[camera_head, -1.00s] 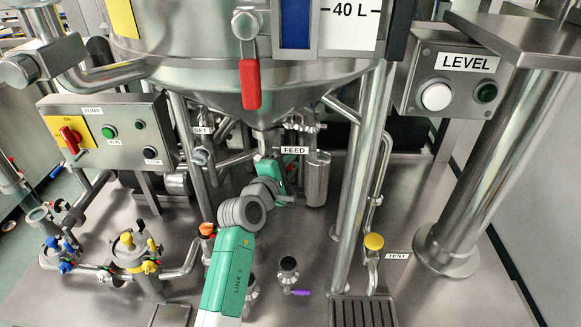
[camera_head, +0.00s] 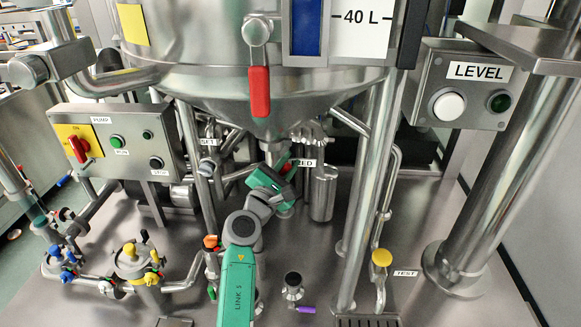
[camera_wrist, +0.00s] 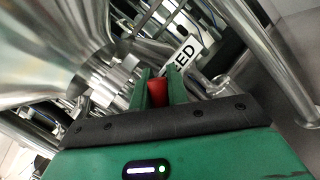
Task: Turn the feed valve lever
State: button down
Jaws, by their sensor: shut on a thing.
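The red feed valve lever (camera_wrist: 157,92) sits between the two fingers of my gripper (camera_wrist: 161,88) in the wrist view. The gripper is shut on it, and the fingers hide most of the lever. In the head view my green gripper (camera_head: 281,178) is tilted under the steel tank's cone, beside the feed label (camera_head: 307,163), and covers part of its lettering. Only a sliver of the lever's red shows there. The label also shows in the wrist view (camera_wrist: 185,53), just beyond the fingers.
A larger red handle (camera_head: 260,92) hangs on the tank front above my arm. A pump box (camera_head: 115,143) stands at left and a level box (camera_head: 462,90) at right. Steel pipes and legs surround the gripper closely. A yellow-capped test valve (camera_head: 381,258) stands at front right.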

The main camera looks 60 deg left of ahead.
jog(key=shift+r, duration=0.1)
dwell(0.4)
jog(key=c, duration=1.4)
grip_release()
jog(key=shift+o, duration=0.2)
